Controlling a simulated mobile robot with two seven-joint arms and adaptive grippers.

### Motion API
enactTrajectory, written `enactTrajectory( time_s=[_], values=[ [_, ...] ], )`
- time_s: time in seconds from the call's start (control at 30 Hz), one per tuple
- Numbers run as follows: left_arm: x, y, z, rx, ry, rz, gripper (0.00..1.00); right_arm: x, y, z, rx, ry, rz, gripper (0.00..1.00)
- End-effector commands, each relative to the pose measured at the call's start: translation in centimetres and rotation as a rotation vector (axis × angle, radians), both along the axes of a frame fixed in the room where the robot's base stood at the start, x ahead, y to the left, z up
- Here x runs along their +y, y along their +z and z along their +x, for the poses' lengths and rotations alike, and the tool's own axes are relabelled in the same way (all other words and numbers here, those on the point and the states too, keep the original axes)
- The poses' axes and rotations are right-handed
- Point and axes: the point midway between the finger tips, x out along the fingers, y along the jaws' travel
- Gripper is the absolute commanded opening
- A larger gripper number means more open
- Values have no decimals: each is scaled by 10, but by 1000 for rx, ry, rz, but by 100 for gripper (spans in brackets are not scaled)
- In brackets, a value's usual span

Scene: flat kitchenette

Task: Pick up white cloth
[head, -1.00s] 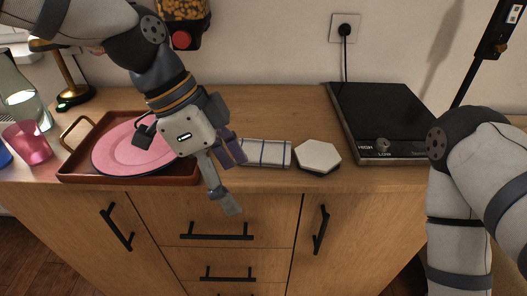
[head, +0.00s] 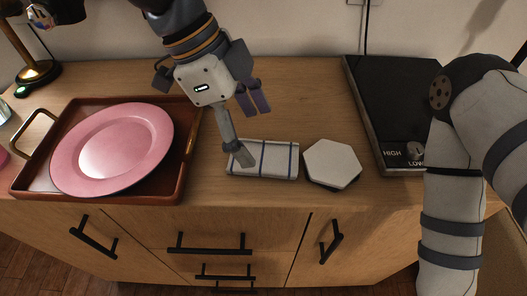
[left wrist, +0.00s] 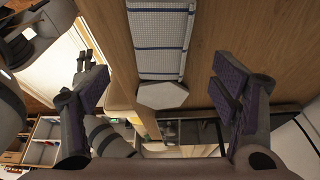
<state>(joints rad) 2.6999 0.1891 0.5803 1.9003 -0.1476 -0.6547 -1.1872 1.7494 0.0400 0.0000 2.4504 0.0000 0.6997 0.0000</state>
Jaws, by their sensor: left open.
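The white cloth (head: 277,160) lies folded flat on the wooden counter, with dark blue stripes. It also shows in the left wrist view (left wrist: 158,42), at the top middle between the open fingers. My left gripper (head: 250,127) is open and empty above the counter at the back left of the cloth. One finger hides part of the cloth's left end in the head view; I cannot tell whether it touches. In the left wrist view both fingers of the left gripper (left wrist: 163,90) are spread wide.
A white hexagonal piece (head: 331,162) sits close to the cloth's right end. A black hotplate (head: 385,110) stands further right. A brown tray (head: 180,172) with a pink plate (head: 112,148) stands left. Bare counter lies behind the cloth.

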Motion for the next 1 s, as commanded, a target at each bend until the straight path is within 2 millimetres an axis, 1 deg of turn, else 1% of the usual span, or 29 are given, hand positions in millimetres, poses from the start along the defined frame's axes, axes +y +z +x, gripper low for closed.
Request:
enactTrajectory(
  time_s=[0.03, 0.1, 0.2, 0.3, 0.47, 0.5, 0.57, 0.6, 0.67, 0.7, 1.0],
  values=[
    [-2, -11, -2, 7, -2, 3, 80, 0, -1, 0, 2, 0, 0, 40],
    [-6, -25, -2, 8, -2, 3, 80, 0, -2, -1, 5, 0, 0, 40],
    [-12, -40, -2, 3, -2, 2, 80, 0, -3, -3, 10, 0, 0, 40],
    [-15, -46, -2, 0, -1, 1, 80, 0, -3, -3, 12, 0, 0, 40],
    [-15, -45, -2, -2, 0, 1, 80, 0, -3, -3, 10, 0, 0, 40],
    [-15, -45, -2, -2, 0, 1, 75, 0, -3, -3, 10, 0, 0, 40],
    [-15, -45, -2, -2, 0, 1, 62, 0, -3, -3, 10, 0, 0, 40],
    [-15, -45, -2, -2, 0, 1, 53, 0, -3, -3, 10, 0, 0, 40],
    [-15, -45, -2, -1, -1, 1, 39, 0, -3, -3, 10, 0, 0, 40],
    [-15, -45, -2, -1, -1, 1, 31, 0, -3, -3, 10, 0, 0, 40],
    [-15, -44, -2, -1, -1, 1, 30, 0, -3, -3, 10, 0, 0, 40]
  ],
)
